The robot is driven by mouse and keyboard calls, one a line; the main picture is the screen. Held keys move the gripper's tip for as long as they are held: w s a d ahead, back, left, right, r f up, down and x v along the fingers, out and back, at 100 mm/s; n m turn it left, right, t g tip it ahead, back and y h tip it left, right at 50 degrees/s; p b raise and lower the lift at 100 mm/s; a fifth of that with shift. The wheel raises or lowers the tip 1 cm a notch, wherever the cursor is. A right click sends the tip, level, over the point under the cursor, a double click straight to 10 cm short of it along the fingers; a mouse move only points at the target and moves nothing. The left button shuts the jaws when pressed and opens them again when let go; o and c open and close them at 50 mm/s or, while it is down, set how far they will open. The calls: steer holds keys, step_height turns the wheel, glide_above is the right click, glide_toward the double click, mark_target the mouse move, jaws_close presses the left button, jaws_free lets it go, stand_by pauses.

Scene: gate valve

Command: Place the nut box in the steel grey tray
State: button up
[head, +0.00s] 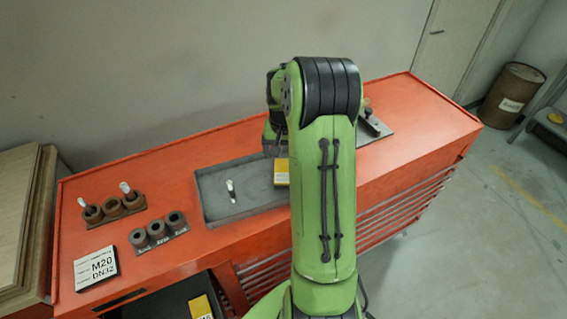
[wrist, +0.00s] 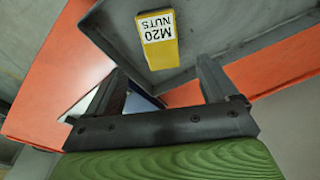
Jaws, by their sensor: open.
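The yellow nut box (wrist: 162,52), with a white label reading M20 NUTS, lies on the floor of the steel grey tray (wrist: 120,28) in the wrist view. In the head view a yellow box (head: 281,172) shows at the tray's (head: 255,182) right part, partly hidden by my arm. My gripper (wrist: 162,78) is open in the wrist view, its two fingers apart with nothing between them. The box is beyond the fingertips and clear of them. In the head view my arm hides most of the gripper and the tray's right end.
A small white-topped item (head: 231,191) stands in the tray. Two cup racks (head: 113,207) (head: 159,231) and an M20 DN32 card (head: 96,269) are on the red bench (head: 75,235) at left. A black case (head: 160,303) with another yellow box (head: 200,308) is in front.

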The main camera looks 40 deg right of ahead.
steer(key=s+a+r+n+t, duration=0.2)
steer(key=s+a+r+n, duration=0.25)
steer(key=a+r, duration=1)
steer(key=s+a+n+t, duration=0.1)
steer(key=s+a+n, duration=0.1)
steer(key=s+a, duration=0.3)
steer(key=s+a+r+n+t+y, duration=0.1)
steer(key=s+a+n, duration=0.1)
steer(key=s+a, duration=0.4)
steer(key=s, duration=0.4)
steer(key=shift+r+t, duration=0.25)
steer(key=shift+t, duration=0.05)
steer(key=shift+w, duration=0.15)
